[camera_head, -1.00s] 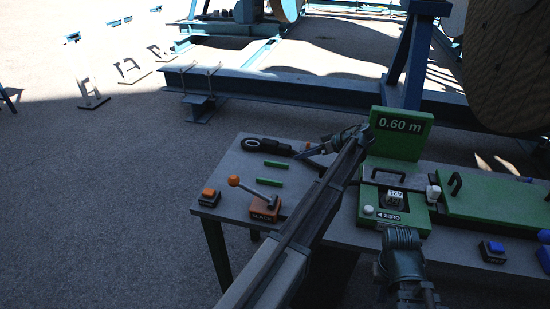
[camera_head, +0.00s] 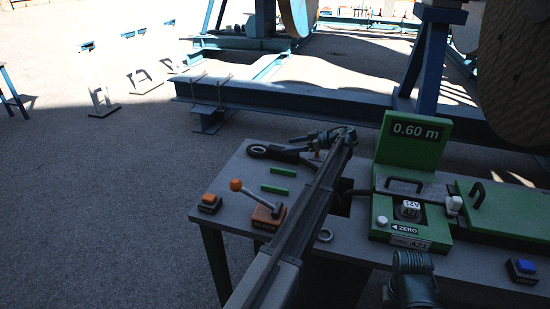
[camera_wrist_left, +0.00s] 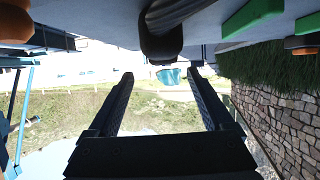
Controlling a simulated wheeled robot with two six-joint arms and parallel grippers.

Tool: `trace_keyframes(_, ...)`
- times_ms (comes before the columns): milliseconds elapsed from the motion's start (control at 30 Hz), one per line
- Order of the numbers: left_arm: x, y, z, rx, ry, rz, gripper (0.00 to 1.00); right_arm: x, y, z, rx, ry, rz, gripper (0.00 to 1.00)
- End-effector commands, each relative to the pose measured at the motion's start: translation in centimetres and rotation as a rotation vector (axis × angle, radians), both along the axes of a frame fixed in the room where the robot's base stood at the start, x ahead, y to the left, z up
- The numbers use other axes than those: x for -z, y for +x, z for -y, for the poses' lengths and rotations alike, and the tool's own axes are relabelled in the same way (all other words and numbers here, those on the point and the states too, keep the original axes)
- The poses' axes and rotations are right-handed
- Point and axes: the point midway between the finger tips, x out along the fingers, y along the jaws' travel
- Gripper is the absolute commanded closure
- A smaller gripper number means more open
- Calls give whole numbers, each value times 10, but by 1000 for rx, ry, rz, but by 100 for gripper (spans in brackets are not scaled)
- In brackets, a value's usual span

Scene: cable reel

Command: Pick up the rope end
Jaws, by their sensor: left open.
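My left gripper (camera_head: 303,139) is over the table's far edge, close to the right of the rope end. Its two fingers (camera_wrist_left: 160,73) are apart with nothing between them. The arm hides part of the table. My right gripper cannot be made out.
Two green strips (camera_head: 279,181) lie in front of the rope. Nearer are an orange-knobbed lever (camera_head: 262,207), an orange button (camera_head: 209,203) and a metal ring (camera_head: 325,235). A green meter reading 0.60 m (camera_head: 415,131) stands to the right. A blue steel frame (camera_head: 290,97) lies behind.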

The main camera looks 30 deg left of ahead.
Motion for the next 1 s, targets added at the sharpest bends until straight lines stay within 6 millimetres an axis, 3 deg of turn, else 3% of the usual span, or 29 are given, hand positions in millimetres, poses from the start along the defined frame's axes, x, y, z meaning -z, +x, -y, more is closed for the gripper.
trace_keyframes(100,9,-3,-17,-1,0,1,15,9,0,0,0,0,0,100)
trace_keyframes(467,13,-7,-30,0,0,0,15,13,0,0,0,0,0,100)
trace_keyframes(733,27,-15,-65,0,0,0,15,26,0,0,0,0,0,100)
trace_keyframes(1000,26,-16,-68,1,0,-1,15,26,0,0,0,0,0,100)
